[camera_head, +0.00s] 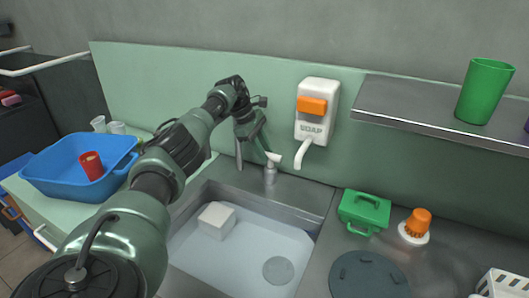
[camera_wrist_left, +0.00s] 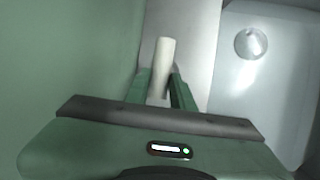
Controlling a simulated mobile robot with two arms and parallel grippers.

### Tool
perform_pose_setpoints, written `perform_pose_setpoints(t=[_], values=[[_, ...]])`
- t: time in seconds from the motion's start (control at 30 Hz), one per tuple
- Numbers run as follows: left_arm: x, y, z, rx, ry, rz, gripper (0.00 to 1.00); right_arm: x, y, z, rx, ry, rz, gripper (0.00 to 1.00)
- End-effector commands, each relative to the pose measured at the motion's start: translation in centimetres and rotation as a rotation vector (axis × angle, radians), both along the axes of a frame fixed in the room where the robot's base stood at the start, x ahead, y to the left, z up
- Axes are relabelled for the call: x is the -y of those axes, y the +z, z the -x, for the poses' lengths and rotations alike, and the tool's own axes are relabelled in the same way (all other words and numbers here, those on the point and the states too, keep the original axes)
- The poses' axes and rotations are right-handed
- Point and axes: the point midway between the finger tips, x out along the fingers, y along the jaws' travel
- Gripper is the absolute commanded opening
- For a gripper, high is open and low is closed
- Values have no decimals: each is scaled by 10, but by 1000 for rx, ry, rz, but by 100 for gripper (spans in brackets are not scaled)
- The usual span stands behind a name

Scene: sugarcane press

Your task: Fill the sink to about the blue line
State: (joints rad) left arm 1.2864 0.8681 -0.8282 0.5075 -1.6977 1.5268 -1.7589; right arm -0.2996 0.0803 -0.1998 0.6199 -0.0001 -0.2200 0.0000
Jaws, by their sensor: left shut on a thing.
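The sink (camera_head: 325,228) is a metal basin set in the counter, with a pale bluish floor or water surface; I cannot tell which. A round grey drain or plug (camera_head: 278,270) shows in it, and also in the left wrist view (camera_wrist_left: 251,43). No blue line can be made out. A small tap (camera_head: 270,175) stands at the sink's back edge with a whitish lever (camera_head: 273,157). My left gripper (camera_head: 262,150) is shut on the lever, which shows pale between the fingers in the left wrist view (camera_wrist_left: 165,55). My right gripper is out of view.
A white block (camera_head: 216,222) is in the sink. A white dispenser (camera_head: 318,92) with an orange button hangs behind. A green box (camera_head: 364,211), an orange-topped brush (camera_head: 416,224) and a dark disc (camera_head: 368,276) are at right. A blue tub (camera_head: 65,176) stands left.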

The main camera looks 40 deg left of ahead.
Motion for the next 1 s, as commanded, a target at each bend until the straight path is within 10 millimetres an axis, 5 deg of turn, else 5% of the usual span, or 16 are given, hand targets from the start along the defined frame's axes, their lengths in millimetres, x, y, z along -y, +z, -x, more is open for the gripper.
perform_pose_setpoints(t=[0.33,0.37,0.43,0.77,1.0], values=[[-1,2,-1,6,-5,-3,0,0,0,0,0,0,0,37],[-1,2,-1,6,-5,-3,32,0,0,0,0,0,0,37],[-1,2,-1,6,-4,-2,45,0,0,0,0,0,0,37],[0,3,0,3,-3,-2,45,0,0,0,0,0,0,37],[-1,36,-1,9,-3,-2,45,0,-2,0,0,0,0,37]])
